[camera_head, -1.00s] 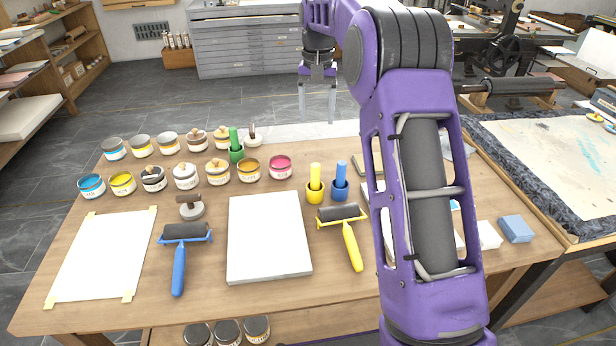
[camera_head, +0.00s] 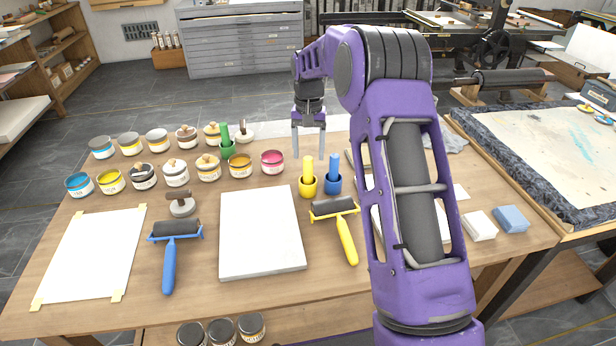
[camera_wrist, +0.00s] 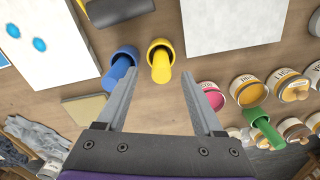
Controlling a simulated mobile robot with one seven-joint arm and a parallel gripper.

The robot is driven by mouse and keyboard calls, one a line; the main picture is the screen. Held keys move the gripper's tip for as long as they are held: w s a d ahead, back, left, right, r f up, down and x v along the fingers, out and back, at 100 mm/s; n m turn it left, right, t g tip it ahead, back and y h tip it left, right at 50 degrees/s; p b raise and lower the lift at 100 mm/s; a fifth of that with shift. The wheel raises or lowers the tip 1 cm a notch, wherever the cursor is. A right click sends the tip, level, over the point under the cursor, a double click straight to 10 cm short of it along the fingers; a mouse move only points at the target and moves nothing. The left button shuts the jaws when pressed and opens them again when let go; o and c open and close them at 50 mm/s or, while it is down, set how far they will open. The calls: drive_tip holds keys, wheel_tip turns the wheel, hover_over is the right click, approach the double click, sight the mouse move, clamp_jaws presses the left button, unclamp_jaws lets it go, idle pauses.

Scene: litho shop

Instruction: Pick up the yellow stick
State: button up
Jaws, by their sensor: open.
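The yellow stick (camera_head: 307,168) stands upright in a small yellow cup (camera_head: 308,188) on the wooden table, just left of a blue stick (camera_head: 334,166) in a blue cup (camera_head: 333,185). My gripper (camera_head: 309,154) points down with its fingers apart and empty, and in the head view it appears at or just behind the top of the yellow stick. In the wrist view, the yellow stick (camera_wrist: 161,68) shows ahead of and between the fingertips of my gripper (camera_wrist: 160,78), apart from both. The blue stick (camera_wrist: 119,72) is close to the left finger.
A green stick (camera_head: 224,134) stands in a green cup among several ink tins at the back left. A white slab (camera_head: 262,232), a yellow-handled roller (camera_head: 346,240) and a blue-handled roller (camera_head: 170,262) lie in front. Pale blocks (camera_head: 480,226) lie at right.

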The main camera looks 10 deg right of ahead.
sight(308, 158)
drive_tip(key=f, duration=0.4)
drive_tip(key=shift+w+f, duration=0.1)
drive_tip(key=shift+w, duration=0.15)
clamp_jaws()
